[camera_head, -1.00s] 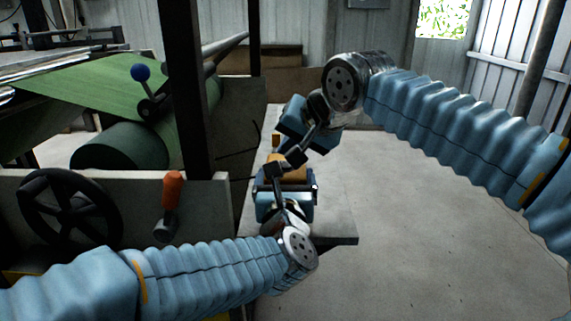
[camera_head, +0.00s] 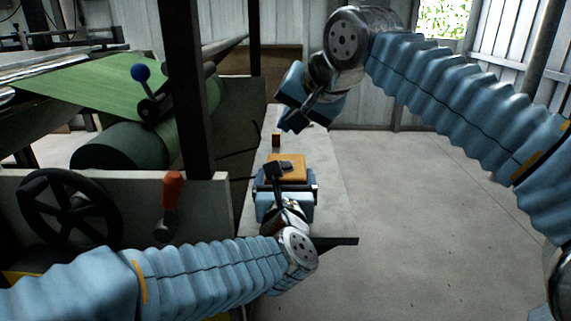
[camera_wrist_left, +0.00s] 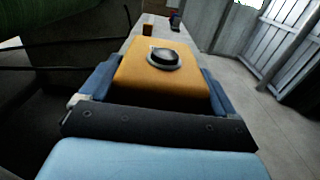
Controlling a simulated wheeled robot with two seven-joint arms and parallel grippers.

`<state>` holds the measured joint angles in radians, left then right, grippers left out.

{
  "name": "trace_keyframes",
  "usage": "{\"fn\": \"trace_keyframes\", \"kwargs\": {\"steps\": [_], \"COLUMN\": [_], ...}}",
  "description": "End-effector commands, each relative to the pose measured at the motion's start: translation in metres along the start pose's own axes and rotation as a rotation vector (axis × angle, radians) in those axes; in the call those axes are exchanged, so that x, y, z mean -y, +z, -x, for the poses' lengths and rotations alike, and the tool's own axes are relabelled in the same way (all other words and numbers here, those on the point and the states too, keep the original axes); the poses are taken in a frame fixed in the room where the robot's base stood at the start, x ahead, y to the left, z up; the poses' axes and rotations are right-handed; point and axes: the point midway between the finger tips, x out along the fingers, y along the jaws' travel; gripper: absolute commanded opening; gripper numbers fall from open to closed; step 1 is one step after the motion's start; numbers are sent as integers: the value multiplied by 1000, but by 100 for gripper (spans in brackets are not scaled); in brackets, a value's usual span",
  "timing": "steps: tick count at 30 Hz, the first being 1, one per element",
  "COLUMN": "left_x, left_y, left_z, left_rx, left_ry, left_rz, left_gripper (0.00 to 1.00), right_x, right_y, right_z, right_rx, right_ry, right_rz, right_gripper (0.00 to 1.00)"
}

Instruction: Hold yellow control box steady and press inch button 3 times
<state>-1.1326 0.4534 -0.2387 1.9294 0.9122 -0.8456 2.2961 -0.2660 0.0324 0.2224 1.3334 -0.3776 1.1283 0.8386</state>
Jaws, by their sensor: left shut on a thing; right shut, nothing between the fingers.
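The yellow control box (camera_head: 291,171) lies on the narrow grey bench in the head view. In the left wrist view the box (camera_wrist_left: 190,83) shows a round black button (camera_wrist_left: 165,58) in a grey ring on its top. My left gripper (camera_head: 286,181) is shut on the box, with a blue finger on each side of it. My right gripper (camera_head: 290,124) is shut and empty. It is up in the air above and beyond the box, apart from it.
The grey bench (camera_head: 331,200) runs away from me, with a small orange-brown block (camera_head: 276,139) farther along. On the left stand a machine with a green roll (camera_head: 125,146), a black handwheel (camera_head: 69,209), an orange-handled lever (camera_head: 172,190) and a dark post (camera_head: 186,90). Open floor lies right.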

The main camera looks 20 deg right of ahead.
Motion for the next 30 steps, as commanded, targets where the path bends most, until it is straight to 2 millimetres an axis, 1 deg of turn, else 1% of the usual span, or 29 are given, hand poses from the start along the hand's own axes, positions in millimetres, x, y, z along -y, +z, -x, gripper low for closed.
{"fn": "trace_keyframes", "kwargs": {"steps": [9,10,12,19,22,26,30], "left_x": [0,0,0,0,1,0,0], "left_y": [0,0,0,0,0,0,0], "left_z": [0,0,0,1,10,34,68], "left_rx": [0,0,0,0,-1,0,1], "left_ry": [0,0,0,0,-2,-3,-4], "left_rz": [0,0,0,0,1,1,0], "left_gripper": [51,91,100,100,100,100,100], "right_x": [0,0,0,0,0,0,0], "right_y": [0,0,0,0,0,0,0], "right_z": [0,0,0,0,0,0,0], "right_rx": [0,0,0,0,0,0,0], "right_ry": [0,0,0,0,0,0,0], "right_rz": [0,0,0,0,0,0,0], "right_gripper": [0,0,0,0,0,0,0]}}
